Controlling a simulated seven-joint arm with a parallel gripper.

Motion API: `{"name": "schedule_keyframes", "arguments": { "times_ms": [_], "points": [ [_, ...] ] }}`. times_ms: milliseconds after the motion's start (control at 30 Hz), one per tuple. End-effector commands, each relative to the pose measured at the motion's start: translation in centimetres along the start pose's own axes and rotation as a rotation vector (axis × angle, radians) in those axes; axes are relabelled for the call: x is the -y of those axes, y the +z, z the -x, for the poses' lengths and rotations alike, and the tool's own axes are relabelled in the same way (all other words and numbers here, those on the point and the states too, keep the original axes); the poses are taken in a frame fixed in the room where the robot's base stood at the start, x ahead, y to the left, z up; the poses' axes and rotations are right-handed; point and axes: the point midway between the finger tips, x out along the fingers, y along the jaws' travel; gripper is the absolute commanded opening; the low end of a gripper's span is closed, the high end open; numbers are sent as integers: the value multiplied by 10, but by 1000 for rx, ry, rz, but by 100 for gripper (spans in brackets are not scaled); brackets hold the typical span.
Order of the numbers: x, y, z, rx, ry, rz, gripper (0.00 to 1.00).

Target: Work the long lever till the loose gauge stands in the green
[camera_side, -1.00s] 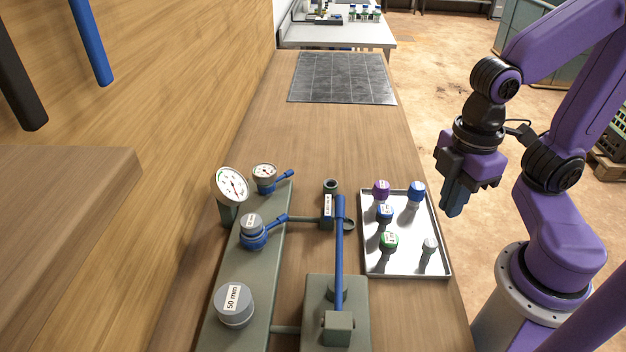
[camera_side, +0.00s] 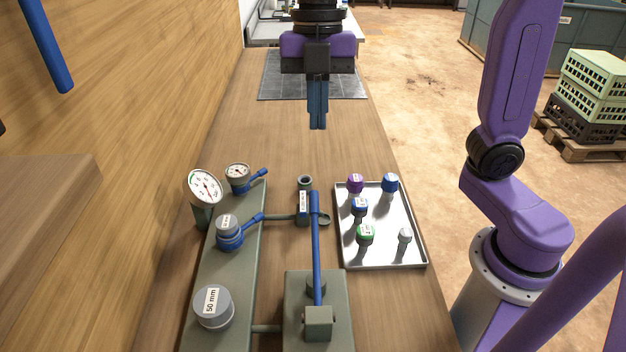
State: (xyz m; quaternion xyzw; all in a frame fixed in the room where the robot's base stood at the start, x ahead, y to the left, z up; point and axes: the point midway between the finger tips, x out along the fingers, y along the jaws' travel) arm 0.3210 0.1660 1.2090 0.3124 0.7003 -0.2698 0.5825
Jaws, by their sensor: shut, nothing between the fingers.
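The long blue lever (camera_side: 316,255) runs from a grey-green pump block (camera_side: 300,285) at the front to a grip end near the labelled grey fitting. A large white-faced gauge (camera_side: 205,187) stands tilted at the left of the manifold. A smaller gauge (camera_side: 237,172) sits on a blue-handled valve just right of it. I cannot tell which is the loose one, and the needle positions against any green band are too small to read. My gripper (camera_side: 317,127) hangs pointing down over the bench, beyond the lever's far end, shut and empty, apart from everything.
A metal tray (camera_side: 418,252) with several capped fittings lies right of the lever. A capped 50 mm port (camera_side: 213,307) and a second blue-handled valve (camera_side: 230,237) sit on the manifold plate. A dark gridded mat (camera_side: 275,85) lies farther back. A wooden wall bounds the left.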

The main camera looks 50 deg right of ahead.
Motion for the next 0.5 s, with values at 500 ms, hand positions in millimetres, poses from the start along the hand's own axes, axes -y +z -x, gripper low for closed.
{"name": "schedule_keyframes", "arguments": {
  "times_ms": [500],
  "points": [
    [-7,2,7,-9,1,68,0]
  ]
}}
